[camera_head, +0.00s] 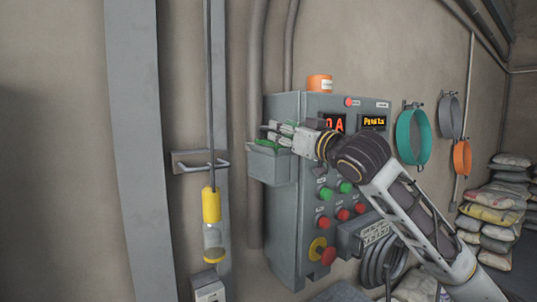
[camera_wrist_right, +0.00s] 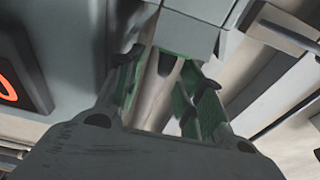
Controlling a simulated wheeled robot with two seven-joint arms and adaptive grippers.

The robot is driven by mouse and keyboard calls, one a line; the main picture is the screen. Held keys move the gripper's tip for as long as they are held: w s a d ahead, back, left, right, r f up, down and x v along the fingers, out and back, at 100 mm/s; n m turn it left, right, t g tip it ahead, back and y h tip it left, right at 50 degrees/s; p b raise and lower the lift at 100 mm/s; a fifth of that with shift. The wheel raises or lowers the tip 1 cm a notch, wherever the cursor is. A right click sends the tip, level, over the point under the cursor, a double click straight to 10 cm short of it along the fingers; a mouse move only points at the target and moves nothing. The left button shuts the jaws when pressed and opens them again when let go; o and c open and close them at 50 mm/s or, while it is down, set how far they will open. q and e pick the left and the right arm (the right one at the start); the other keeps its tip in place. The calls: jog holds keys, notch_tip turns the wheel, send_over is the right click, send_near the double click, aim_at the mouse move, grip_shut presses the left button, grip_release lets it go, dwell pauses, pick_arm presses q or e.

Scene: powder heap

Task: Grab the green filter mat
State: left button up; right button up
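A grey box (camera_head: 272,168) is fixed to the left side of the control cabinet. Green material, seemingly the green filter mat (camera_head: 267,144), shows at its top; most of it is hidden by the box and my gripper. My right gripper (camera_head: 276,134) is at the box opening, its fingers pointing left. In the right wrist view its fingers (camera_wrist_right: 163,75) stand apart with a gap between them. Green shows along both fingers and as a thin strip beyond them; I cannot tell how much is mat. No grip on it shows. My left gripper is out of view.
The grey control cabinet (camera_head: 285,230) carries lit displays, buttons and a red knob. An orange container (camera_head: 320,83) stands on top. A yellow-ended hanging control (camera_head: 211,205) is at the left. Round sieves, one teal (camera_head: 400,138), hang on the wall near stacked sacks (camera_head: 492,215).

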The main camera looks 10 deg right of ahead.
aim_at(261, 142)
jog(key=shift+x, duration=0.85)
jog(key=shift+s, duration=0.1)
jog(key=shift+a+p+x, duration=0.2)
jog(key=shift+p+x, duration=0.8)
jog(key=shift+x, duration=0.7)
jog(key=shift+w+a+f+p, duration=0.1)
jog(key=shift+w+a+p, duration=0.25)
jog(key=shift+w, duration=0.5)
grip_shut()
